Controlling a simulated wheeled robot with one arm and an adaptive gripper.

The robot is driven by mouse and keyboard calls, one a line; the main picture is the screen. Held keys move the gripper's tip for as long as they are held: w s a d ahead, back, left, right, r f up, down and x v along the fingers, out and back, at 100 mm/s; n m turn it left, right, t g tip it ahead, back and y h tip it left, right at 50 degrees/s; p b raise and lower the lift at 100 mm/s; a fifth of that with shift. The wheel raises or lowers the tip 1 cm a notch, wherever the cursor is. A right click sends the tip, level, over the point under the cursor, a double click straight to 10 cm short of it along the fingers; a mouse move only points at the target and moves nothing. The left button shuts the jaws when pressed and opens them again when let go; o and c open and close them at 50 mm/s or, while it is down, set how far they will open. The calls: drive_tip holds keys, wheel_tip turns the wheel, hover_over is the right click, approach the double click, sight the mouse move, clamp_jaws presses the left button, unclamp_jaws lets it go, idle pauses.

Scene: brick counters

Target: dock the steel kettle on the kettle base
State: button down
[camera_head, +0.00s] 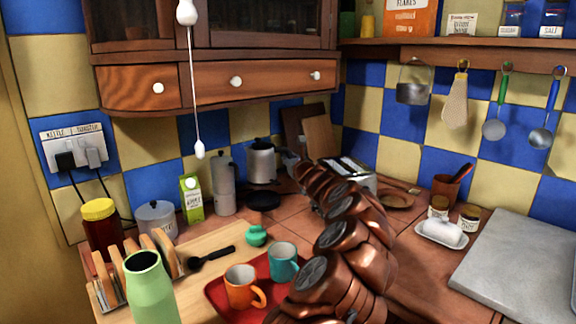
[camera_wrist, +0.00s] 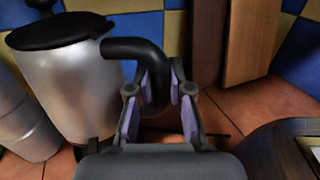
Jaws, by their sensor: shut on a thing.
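The steel kettle (camera_head: 262,164), a silver body with a dark rim and black handle, is at the back of the counter near the tiled wall. In the wrist view the kettle (camera_wrist: 75,85) fills the left side with its black lid on top. My gripper (camera_wrist: 158,100) has its two fingers on either side of the black handle (camera_wrist: 130,50) and is shut on it. In the head view my copper-coloured arm largely hides the gripper. The kettle base (camera_head: 263,200), a flat black disc, lies on the counter just in front of and below the kettle. I cannot tell their gap.
A toaster (camera_head: 345,172) is right of the kettle, partly behind my arm. Mugs on a red tray (camera_head: 216,292) are in front. Wooden boards (camera_head: 318,135) lean behind.

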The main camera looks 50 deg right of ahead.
drive_tip(key=shift+f, duration=0.15)
drive_tip(key=shift+f+b, duration=2.6)
drive_tip(key=shift+f, duration=0.15)
drive_tip(key=shift+s, duration=0.1)
drive_tip(key=shift+f, duration=0.65)
drive_tip(key=c, duration=1.3)
unclamp_jaws()
drive_tip(key=shift+c, duration=0.2)
drive_tip(key=shift+s+a+f+b, duration=0.1)
drive_tip(key=shift+b, duration=0.25)
